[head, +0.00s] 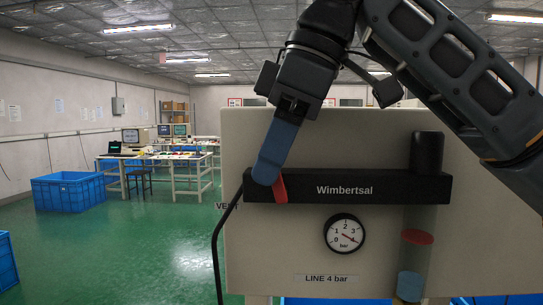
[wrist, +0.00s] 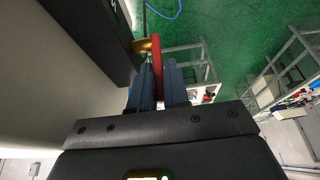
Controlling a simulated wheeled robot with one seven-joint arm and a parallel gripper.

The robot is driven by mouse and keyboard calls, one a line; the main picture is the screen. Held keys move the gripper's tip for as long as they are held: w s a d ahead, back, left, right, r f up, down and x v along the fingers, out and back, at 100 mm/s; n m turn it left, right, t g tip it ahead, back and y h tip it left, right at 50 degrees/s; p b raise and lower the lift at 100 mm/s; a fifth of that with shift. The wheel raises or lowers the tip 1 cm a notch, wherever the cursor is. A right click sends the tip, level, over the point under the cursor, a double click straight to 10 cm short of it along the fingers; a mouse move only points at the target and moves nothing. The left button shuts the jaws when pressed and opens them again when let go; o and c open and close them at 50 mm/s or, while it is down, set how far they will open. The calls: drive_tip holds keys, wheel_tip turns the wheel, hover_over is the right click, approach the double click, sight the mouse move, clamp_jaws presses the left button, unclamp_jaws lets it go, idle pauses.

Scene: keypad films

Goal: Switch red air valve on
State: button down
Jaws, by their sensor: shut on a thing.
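The red valve lever (head: 280,190) shows at the left end of the black bar marked Wimbertsal (head: 390,188), its visible end pointing down. In the wrist view the red lever (wrist: 157,65) is a thin upright strip beside a brass fitting (wrist: 142,46). My gripper (head: 267,172) reaches down from above, and its blue fingers hide the lever's upper part in the head view. In the wrist view my gripper (wrist: 160,85) has one blue finger on each side of the lever, shut on it.
A beige panel (head: 270,270) carries a round gauge (head: 345,234) with its needle toward the lower right, and a LINE 4 bar label (head: 327,279). A black hose (head: 220,250) hangs at left. A clear cylinder with a red disc (head: 417,237) stands at right.

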drive_tip(key=shift+d+r+y+b, duration=0.1)
drive_tip(key=shift+d+y+b, duration=0.4)
drive_tip(key=shift+y, duration=1.1)
drive_tip(key=shift+d, duration=0.15)
drive_tip(key=c, duration=1.5)
unclamp_jaws()
drive_tip(key=shift+b+v, duration=0.35)
drive_tip(key=shift+v, duration=3.55)
drive_tip(key=shift+s, duration=0.1)
